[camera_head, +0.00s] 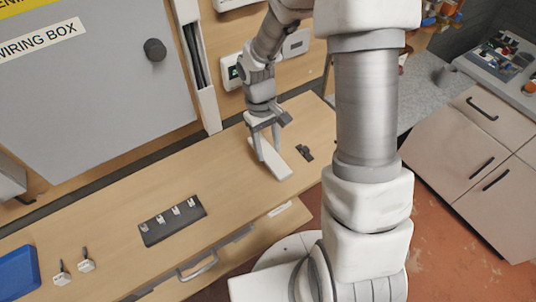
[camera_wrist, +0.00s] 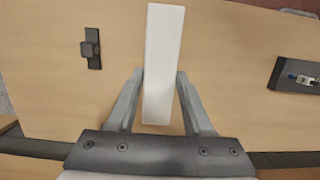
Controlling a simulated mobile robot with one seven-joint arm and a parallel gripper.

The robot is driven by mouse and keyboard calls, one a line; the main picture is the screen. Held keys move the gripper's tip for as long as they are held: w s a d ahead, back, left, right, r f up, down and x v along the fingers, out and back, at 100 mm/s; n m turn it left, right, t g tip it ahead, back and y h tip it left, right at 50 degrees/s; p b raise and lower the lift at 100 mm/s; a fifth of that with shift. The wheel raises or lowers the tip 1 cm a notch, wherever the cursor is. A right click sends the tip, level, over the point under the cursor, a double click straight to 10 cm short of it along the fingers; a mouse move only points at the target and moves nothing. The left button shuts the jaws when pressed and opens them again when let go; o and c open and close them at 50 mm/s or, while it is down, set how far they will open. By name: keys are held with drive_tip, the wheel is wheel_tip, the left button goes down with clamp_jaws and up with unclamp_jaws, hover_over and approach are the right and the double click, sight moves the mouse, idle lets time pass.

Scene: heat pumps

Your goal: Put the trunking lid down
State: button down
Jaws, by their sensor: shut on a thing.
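The trunking lid is a long white bar (camera_head: 271,160) at the right part of the wooden bench, and it looks to lie on or just above the bench top. My gripper (camera_head: 262,157) points down over it, with its fingers on either side of the lid. In the wrist view the white lid (camera_wrist: 163,65) runs lengthwise between the two grey fingers of my gripper (camera_wrist: 160,80). The gripper is shut on the lid. The exact contact between lid and bench is hard to tell.
A small black bracket (camera_head: 305,153) lies close to the lid's right; it also shows in the wrist view (camera_wrist: 92,48). A dark terminal strip (camera_head: 172,220) lies farther left. Open trunking (camera_head: 197,62) with cables runs beside the wiring box (camera_head: 100,95). Bench between lid and strip is clear.

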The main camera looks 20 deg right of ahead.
drive_tip(key=shift+w+x, duration=0.2)
drive_tip(key=shift+x, duration=0.8)
drive_tip(key=shift+w+x, duration=0.15)
drive_tip(key=shift+x, duration=0.8)
drive_tip(key=shift+a+f, duration=0.2)
drive_tip(key=shift+c, duration=1.5)
unclamp_jaws()
drive_tip(key=d+v, duration=0.1)
drive_tip(key=v, duration=1.1)
wheel_tip(320, 180, up, 11)
drive_tip(key=m+t, duration=0.1)
drive_tip(key=t, duration=0.2)
hover_over(267, 151)
drive_tip(key=s, duration=0.3)
drive_tip(key=s+d+r+m+t, duration=0.1)
drive_tip(key=s+r+m+t, duration=0.1)
drive_tip(key=s+r+t, duration=0.2)
drive_tip(key=s+r, duration=0.3)
drive_tip(key=s, duration=0.4)
drive_tip(key=shift+d+m+t+y, duration=0.3)
drive_tip(key=shift+d+t+y, duration=0.05)
drive_tip(key=shift+t+y, duration=0.05)
